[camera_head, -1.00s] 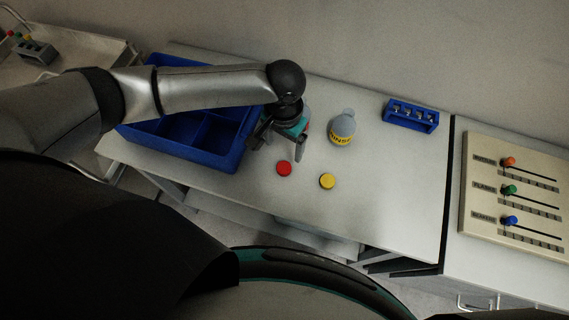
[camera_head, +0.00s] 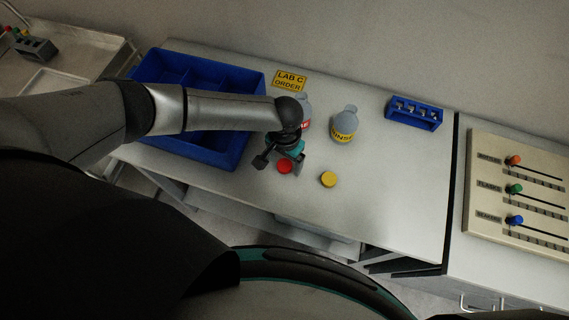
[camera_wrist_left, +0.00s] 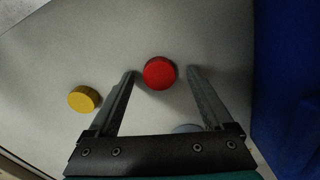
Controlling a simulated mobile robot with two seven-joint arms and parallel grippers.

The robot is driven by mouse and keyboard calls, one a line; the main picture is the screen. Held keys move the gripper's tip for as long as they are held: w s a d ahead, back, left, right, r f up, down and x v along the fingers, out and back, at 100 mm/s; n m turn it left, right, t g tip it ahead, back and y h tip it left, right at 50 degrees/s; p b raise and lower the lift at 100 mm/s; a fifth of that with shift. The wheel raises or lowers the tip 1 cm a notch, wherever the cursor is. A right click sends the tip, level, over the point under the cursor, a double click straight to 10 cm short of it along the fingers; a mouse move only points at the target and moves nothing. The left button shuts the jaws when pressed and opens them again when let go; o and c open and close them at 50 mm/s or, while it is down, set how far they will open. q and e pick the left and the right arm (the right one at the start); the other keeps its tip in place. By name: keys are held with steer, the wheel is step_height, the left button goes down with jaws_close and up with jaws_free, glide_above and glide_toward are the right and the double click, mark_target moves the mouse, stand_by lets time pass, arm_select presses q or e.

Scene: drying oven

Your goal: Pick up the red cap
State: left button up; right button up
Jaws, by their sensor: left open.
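The red cap (camera_head: 284,166) lies on the light worktop, right of the blue bin. My left gripper (camera_head: 281,166) is open above it, partly overlapping it in the head view. In the left wrist view the red cap (camera_wrist_left: 159,73) sits between the lines of the two open fingers (camera_wrist_left: 161,72), near their tips, with a gap on each side. Nothing is held. My right gripper does not show.
A yellow cap (camera_head: 328,179) lies to the right. A grey rinse bottle (camera_head: 343,126) and a partly hidden bottle (camera_head: 306,112) stand behind. The divided blue bin (camera_head: 246,134) is close on the left. A blue rack (camera_head: 413,113) stands at the back right.

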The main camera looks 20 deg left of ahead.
arm_select(q)
jaws_close()
stand_by(0.7)
